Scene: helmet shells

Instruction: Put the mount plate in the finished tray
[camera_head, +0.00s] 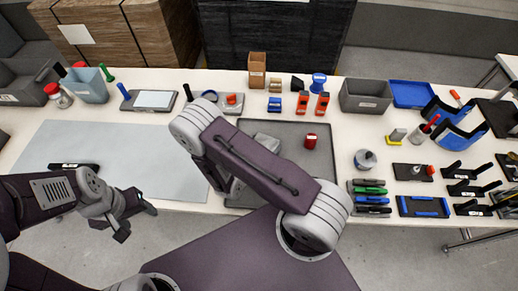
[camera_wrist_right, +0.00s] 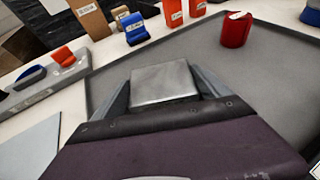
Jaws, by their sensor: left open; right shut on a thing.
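The mount plate looks like a small, light grey metal block (camera_wrist_right: 165,80). In the right wrist view it sits between the two fingers of my right gripper (camera_wrist_right: 163,92), which is shut on it. The plate is over the large dark grey tray (camera_wrist_right: 262,75); I cannot tell whether it touches the tray floor. In the head view my right arm hides most of this gripper, and a light grey piece (camera_head: 267,140) shows just past the arm within the tray (camera_head: 320,170). My left gripper (camera_head: 138,213) is open and empty at the table's front edge, left of the tray. No readable label marks a finished tray.
A red cylinder (camera_head: 310,142) stands in the tray, right of the plate. Behind the tray are orange-red pieces (camera_head: 303,103), a blue piece (camera_head: 275,104) and a brown box (camera_head: 257,70). A pale mat (camera_head: 110,150) lies left, mostly bare. Tools and holders crowd the right.

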